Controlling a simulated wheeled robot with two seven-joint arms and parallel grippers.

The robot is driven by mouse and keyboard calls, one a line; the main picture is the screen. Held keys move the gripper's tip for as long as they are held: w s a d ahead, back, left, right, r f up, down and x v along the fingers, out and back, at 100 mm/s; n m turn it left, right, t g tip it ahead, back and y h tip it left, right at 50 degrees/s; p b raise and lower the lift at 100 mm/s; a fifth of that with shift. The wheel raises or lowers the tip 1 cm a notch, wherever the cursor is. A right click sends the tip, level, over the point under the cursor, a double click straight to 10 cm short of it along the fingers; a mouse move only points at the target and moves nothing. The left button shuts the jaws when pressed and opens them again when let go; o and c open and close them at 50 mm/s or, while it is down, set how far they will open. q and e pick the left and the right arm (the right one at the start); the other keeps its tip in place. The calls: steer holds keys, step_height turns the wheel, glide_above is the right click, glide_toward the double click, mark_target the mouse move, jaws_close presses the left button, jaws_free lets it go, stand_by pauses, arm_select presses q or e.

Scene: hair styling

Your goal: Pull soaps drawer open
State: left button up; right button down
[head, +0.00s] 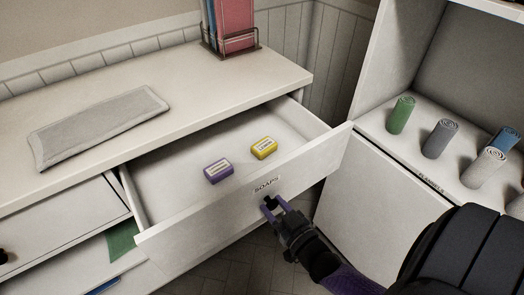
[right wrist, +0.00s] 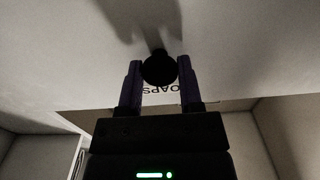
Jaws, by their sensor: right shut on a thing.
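The white soaps drawer (head: 215,218), with a "SOAPS" label (head: 266,185) on its front, stands pulled well out of the counter. A purple soap (head: 218,171) and a yellow soap (head: 264,148) lie inside it. My right gripper (head: 274,203) is at the drawer front, shut on its dark round knob. In the right wrist view the knob (right wrist: 159,68) sits between the two fingers (right wrist: 160,85), and the label is partly hidden behind them. My left gripper is not in view.
A folded grey towel (head: 98,128) lies on the white counter (head: 230,80). A wire rack (head: 232,40) with books stands at its back. Rolled towels (head: 440,138) stand on a shelf at right. The side cabinet (head: 375,190) is close to the drawer's right corner.

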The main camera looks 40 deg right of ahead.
steer(key=s+p, duration=0.1)
steer(key=s, duration=0.2)
steer(key=shift+s, duration=0.25)
steer(key=shift+s+a, duration=0.1)
steer(key=shift+s, duration=0.35)
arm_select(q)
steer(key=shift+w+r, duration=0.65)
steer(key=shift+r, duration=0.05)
arm_select(e)
steer(key=shift+s, duration=0.1)
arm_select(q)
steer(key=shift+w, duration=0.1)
